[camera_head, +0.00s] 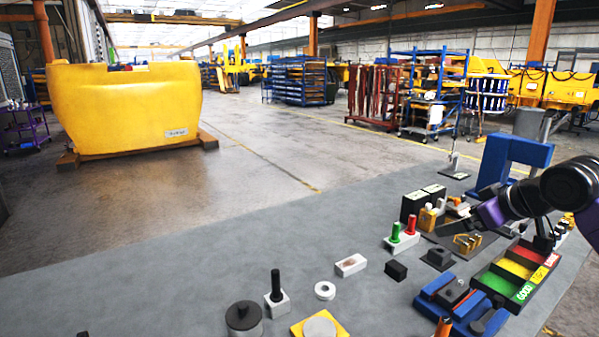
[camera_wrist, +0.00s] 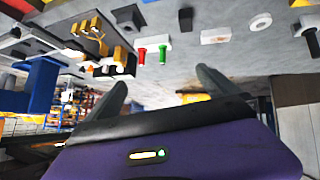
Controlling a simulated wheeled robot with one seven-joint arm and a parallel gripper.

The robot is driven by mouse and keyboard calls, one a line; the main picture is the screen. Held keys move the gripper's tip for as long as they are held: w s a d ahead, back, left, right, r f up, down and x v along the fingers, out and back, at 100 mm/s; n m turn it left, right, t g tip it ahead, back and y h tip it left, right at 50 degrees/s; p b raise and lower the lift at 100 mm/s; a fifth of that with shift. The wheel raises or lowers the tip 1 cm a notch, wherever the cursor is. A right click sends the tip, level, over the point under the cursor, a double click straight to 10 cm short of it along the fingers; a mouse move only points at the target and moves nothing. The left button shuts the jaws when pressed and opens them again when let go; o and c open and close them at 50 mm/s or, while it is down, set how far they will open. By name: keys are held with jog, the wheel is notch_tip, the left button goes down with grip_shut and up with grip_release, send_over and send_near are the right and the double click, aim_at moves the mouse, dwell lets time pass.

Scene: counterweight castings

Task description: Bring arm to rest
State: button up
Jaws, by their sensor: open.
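My arm (camera_head: 570,185) reaches in from the right edge of the head view, with dark joints and purple parts. It is above the right end of the grey table (camera_head: 200,265). In the wrist view my gripper (camera_wrist: 162,88) shows two dark fingers spread well apart with nothing between them. Its purple body fills the bottom of that view. The fingertips are hard to make out in the head view.
Under and beside my arm are a blue stand (camera_head: 510,155), a sorting tray with green, yellow and red sections (camera_head: 520,268), and a blue fixture (camera_head: 440,300). Red and green pegs (camera_head: 403,235) stand on a white block. The table's left part is clear.

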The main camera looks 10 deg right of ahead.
jog(key=w+a+r+m+t+y, duration=0.1)
jog(key=w+a+r+t+y, duration=0.2)
jog(key=a+t, duration=0.5)
jog(key=s+a+m+t+h, duration=0.2)
jog(key=s+a+m+h, duration=0.15)
jog(key=a, duration=0.35)
jog(key=s+a+f+g, duration=0.1)
jog(key=s+a+f, duration=0.4)
jog(key=s, duration=1)
jog(key=s+a+f+n+g, duration=0.1)
jog(key=s+a+f, duration=0.4)
jog(key=s+f, duration=0.5)
jog(key=s+a+f+g, duration=0.3)
jog(key=s+a+f, duration=0.2)
jog(key=s, duration=1.5)
notch_tip(320, 180, down, 3)
jog(key=shift+a+r+y, duration=0.15)
jog(key=shift+a+y, duration=0.1)
jog(key=shift+y, duration=0.1)
